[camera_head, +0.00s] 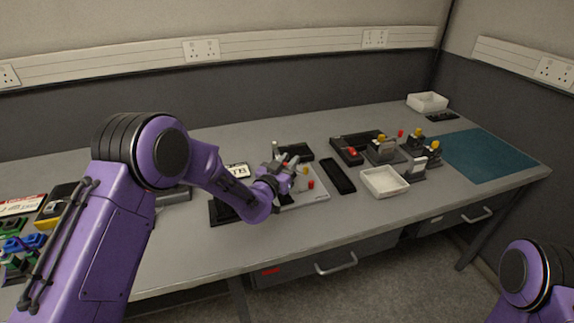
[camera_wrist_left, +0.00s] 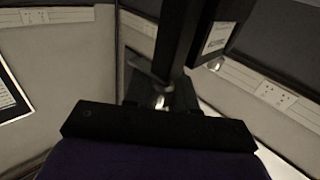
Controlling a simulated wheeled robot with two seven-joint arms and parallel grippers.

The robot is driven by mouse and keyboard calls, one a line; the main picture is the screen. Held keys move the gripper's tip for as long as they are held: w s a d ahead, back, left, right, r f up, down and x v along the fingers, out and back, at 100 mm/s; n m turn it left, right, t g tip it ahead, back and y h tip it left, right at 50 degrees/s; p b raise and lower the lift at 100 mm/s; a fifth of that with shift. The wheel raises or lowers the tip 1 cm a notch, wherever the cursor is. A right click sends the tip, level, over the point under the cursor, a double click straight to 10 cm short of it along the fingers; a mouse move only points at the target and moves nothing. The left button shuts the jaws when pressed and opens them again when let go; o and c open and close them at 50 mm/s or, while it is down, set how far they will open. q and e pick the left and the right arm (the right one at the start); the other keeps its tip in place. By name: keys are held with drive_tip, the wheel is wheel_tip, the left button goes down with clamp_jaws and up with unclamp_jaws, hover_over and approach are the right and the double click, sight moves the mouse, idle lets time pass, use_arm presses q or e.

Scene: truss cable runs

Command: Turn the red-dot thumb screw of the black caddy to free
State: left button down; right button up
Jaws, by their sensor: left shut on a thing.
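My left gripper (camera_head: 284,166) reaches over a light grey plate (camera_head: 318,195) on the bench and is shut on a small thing. The jaws largely hide that thing, so I cannot tell which part it is. A red knob (camera_head: 311,184) stands on the plate just right of the jaws. A black block (camera_head: 297,152) lies just behind them. Further right, a black holder (camera_head: 366,138) carries another red knob (camera_head: 351,151). I cannot read which one is the red-dot thumb screw. In the left wrist view, a dark upright (camera_wrist_left: 180,40) rises beyond my dark gripper body. My right gripper is out of view.
A black tray (camera_head: 342,178) and a white bin (camera_head: 384,182) lie right of the plate. Several grey blocks with yellow knobs stand beyond, beside a teal mat (camera_head: 484,154). Coloured parts crowd the far left. The front strip of the bench (camera_head: 215,255) is clear.

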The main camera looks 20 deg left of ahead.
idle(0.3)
use_arm(q)
drive_tip(key=c, duration=1)
unclamp_jaws()
drive_tip(key=s+a+b, duration=0.2)
drive_tip(key=s, duration=0.8)
drive_tip(key=shift+s+b, duration=0.15)
drive_tip(key=shift+b, duration=0.15)
drive_tip(key=shift+a+r, duration=0.1)
drive_tip(key=shift+r, duration=0.05)
